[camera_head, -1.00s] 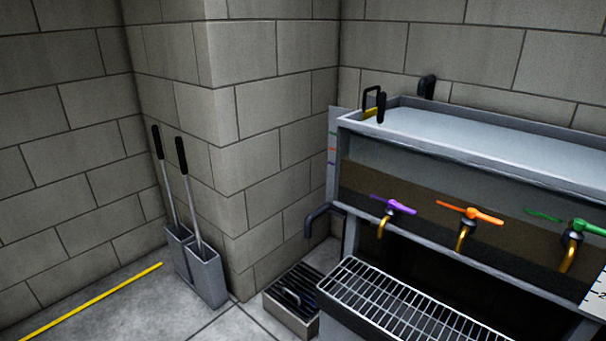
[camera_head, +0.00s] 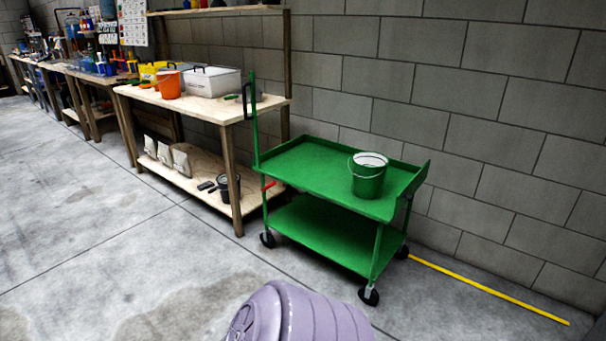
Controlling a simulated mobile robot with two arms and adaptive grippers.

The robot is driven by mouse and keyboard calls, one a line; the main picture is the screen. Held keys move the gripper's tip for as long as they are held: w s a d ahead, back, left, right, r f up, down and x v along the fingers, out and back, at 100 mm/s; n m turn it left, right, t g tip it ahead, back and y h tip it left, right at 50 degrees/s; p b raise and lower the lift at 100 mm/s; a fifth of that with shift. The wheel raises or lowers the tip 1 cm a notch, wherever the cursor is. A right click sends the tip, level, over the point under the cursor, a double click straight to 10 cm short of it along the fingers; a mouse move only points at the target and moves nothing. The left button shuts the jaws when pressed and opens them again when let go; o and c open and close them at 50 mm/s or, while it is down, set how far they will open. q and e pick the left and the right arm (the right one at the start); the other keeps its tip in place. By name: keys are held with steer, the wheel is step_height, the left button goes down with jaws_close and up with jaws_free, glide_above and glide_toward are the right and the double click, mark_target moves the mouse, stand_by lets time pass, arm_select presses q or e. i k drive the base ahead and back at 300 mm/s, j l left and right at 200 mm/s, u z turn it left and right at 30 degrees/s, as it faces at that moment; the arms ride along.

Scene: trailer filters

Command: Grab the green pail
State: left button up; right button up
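The green pail (camera_head: 367,181) stands upright on the top shelf of a green cart (camera_head: 318,172), towards its right end. Its rim is pale and a thin wire handle shows at its side. Nothing is touching it except the cart. Neither of my grippers shows in the head view, so their state and distance from the pail are hidden.
A wooden workbench (camera_head: 228,110) left of the cart holds an orange bucket (camera_head: 169,84) and a white box (camera_head: 213,81). A lilac ribbed rounded object (camera_head: 298,314) is at the bottom centre. A yellow line (camera_head: 490,290) runs along the floor. Open floor lies at left.

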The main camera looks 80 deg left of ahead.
mark_target(369, 168)
steer(key=u, duration=2.3)
